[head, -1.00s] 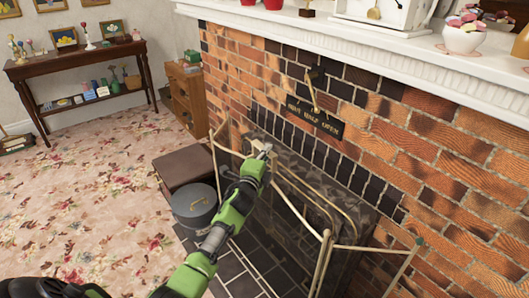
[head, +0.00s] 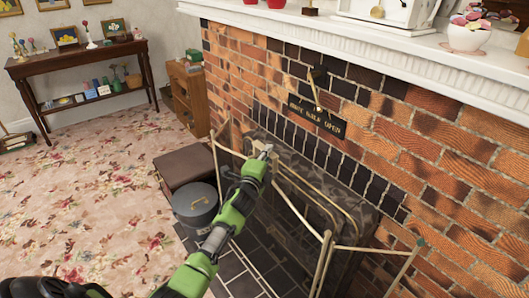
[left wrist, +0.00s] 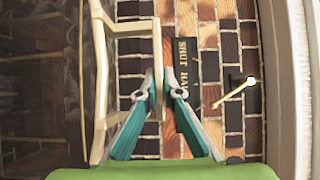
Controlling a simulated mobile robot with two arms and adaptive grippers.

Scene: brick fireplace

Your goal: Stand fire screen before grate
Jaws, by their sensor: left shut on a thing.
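The fire screen (head: 321,258) has a pale brass frame with folding side panels and stands in front of the fireplace on the dark tiled hearth. My left gripper (head: 265,151) is at its top, shut on the handle. In the left wrist view, the fingers (left wrist: 158,92) close from both sides on a cream bar of the screen (left wrist: 157,45). The dark fireplace surround (head: 358,208) lies behind the screen. I cannot make out the grate behind the screen. My right gripper is out of view.
A grey lidded pot (head: 195,205) and a brown box (head: 185,165) stand left of the screen. The brick wall (head: 450,165) and white mantel (head: 400,45) rise behind. The floral carpet (head: 90,190) at left is largely clear.

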